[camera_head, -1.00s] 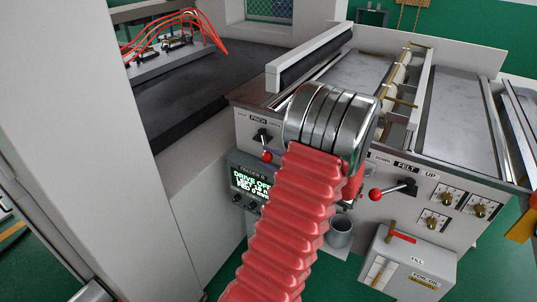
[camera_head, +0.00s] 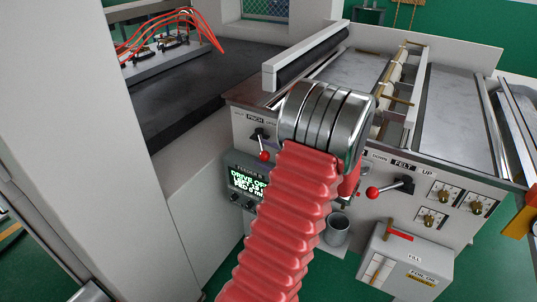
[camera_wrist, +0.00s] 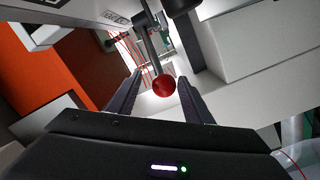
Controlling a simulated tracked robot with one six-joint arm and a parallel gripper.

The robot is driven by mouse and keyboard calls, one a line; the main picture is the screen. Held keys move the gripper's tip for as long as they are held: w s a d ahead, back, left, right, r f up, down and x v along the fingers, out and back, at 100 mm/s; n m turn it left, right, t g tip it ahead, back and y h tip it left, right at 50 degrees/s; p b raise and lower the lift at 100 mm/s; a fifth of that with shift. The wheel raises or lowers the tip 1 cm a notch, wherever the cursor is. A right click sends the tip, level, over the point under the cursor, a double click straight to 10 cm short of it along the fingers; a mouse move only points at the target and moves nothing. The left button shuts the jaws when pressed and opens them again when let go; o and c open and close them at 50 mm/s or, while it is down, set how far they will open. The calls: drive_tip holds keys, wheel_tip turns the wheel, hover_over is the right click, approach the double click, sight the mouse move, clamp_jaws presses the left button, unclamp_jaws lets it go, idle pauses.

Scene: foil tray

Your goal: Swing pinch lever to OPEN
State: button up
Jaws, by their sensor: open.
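The pinch lever has a dark pivot and a red ball knob (camera_head: 264,156). It sits on the panel under the PINCH label (camera_head: 256,119), its knob hanging down and slightly right of the pivot. In the wrist view the red knob (camera_wrist: 164,86) shows between the fingertips of my gripper (camera_wrist: 160,78), its metal rod running up from it. The fingers are apart on either side of the knob, with a gap visible; I cannot tell its depth relative to the tips. In the head view my gripper is hidden behind my metal wrist and red bellows arm.
A FELT lever with a red knob (camera_head: 372,193) is to the right, near several dials. Below the pinch lever is a lit display (camera_head: 247,183). A white wall stands at left.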

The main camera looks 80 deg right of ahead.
wheel_tip(320, 180, up, 10)
drive_tip(key=shift+s+f, duration=0.1)
drive_tip(key=shift+f, duration=0.15)
idle(0.9)
